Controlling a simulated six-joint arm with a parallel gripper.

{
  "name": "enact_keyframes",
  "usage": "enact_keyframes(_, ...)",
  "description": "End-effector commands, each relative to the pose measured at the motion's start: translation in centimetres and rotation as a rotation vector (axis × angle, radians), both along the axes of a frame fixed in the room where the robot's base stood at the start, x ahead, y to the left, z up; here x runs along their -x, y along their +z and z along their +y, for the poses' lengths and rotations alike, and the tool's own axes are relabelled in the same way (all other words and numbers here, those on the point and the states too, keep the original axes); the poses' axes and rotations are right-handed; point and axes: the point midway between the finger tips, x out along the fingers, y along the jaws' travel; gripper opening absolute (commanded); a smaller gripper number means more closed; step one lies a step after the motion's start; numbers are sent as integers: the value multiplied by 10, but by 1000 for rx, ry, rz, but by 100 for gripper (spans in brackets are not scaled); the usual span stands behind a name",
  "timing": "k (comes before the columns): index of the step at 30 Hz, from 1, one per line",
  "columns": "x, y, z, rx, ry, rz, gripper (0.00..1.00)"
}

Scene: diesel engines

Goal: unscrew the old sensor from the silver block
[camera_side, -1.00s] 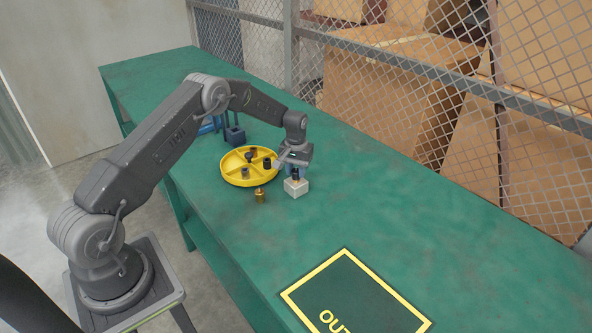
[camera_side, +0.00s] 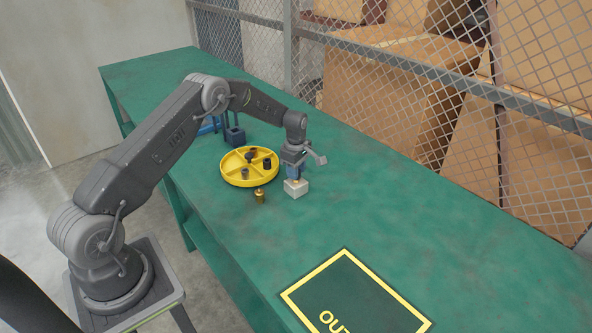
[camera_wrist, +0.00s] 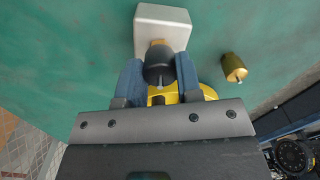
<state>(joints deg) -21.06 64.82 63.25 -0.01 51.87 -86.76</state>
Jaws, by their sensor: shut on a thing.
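The silver block (camera_side: 296,188) stands on the green bench below my gripper (camera_side: 294,171). It also shows at the top of the wrist view (camera_wrist: 162,27). The old sensor (camera_wrist: 158,66) has a dark round body and a brass-coloured part towards the block. My gripper's blue fingers (camera_wrist: 158,80) are shut on the dark body, one on each side. The sensor is at the block's top; I cannot tell whether its thread is still engaged. In the side view the fingers mostly hide it. A brass-coloured sensor (camera_side: 259,196) stands apart on the bench, left of the block.
A round yellow divided tray (camera_side: 226,179) with several dark parts lies left of and behind the block. A dark blue holder (camera_side: 235,136) stands behind it. A yellow-bordered OUT mat (camera_side: 365,290) lies in front, with bare bench between. A wire fence runs along the far side.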

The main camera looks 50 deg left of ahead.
Motion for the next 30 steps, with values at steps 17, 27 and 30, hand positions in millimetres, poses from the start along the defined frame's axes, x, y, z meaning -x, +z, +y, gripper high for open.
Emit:
enact_keyframes(17, 1, -2, 0, 1, 19, 2, 56)
enact_keyframes(27, 0, -1, 0, 0, 18, 1, 57)
enact_keyframes(30, 0, -1, 0, 0, 18, 1, 57)
